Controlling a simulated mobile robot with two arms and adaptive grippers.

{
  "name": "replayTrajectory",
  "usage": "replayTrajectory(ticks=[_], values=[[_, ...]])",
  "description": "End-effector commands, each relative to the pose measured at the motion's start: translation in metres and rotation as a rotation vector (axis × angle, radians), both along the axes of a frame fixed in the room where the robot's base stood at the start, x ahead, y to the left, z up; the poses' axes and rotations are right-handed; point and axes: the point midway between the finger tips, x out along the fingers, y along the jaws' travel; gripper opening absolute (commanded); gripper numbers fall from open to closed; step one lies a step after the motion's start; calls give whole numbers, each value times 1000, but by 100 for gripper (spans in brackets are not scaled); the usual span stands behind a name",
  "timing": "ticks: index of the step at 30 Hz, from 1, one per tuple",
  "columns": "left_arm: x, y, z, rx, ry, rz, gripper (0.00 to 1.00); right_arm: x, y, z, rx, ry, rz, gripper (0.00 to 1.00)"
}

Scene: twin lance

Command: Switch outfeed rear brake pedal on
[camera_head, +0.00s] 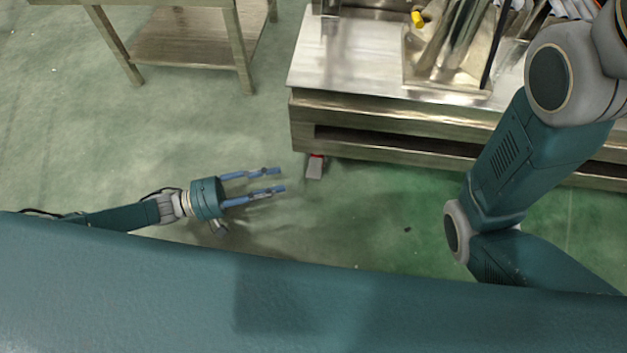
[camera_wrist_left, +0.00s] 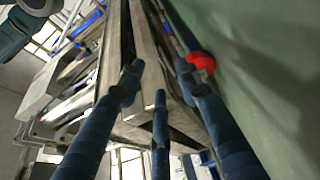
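A small pedal (camera_head: 314,170), grey with a red part, sits low by the floor at the front foot of the steel machine base. In the left wrist view its red part (camera_wrist_left: 203,62) shows just beyond and right of the right-hand fingertip. My left gripper (camera_head: 282,180) is low over the floor, left of the pedal, with its blue fingers spread and pointing at it. The fingers (camera_wrist_left: 158,78) look empty in the wrist view. A gap shows between fingertips and pedal in the head view. My right arm shows at the right, but its gripper is out of view.
The steel machine base (camera_head: 380,118) has a long dark slot along its front. A yellow part (camera_head: 417,19) stands on top. A metal table (camera_head: 190,40) is at the upper left. The green floor (camera_head: 130,150) around the left arm is clear.

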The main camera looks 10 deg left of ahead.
Motion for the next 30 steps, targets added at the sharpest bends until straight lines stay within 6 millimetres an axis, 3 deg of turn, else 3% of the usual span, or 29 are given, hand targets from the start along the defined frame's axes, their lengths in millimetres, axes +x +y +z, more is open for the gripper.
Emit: replayTrajectory(ticks=[15,21,30], values=[[33,-81,-3,-3,0,-1,34,1,0,-41,0,2,0,44],[39,-95,0,-1,0,-1,34,1,0,-46,0,2,0,44],[39,-96,1,0,1,0,32,1,0,-46,0,2,0,44]])
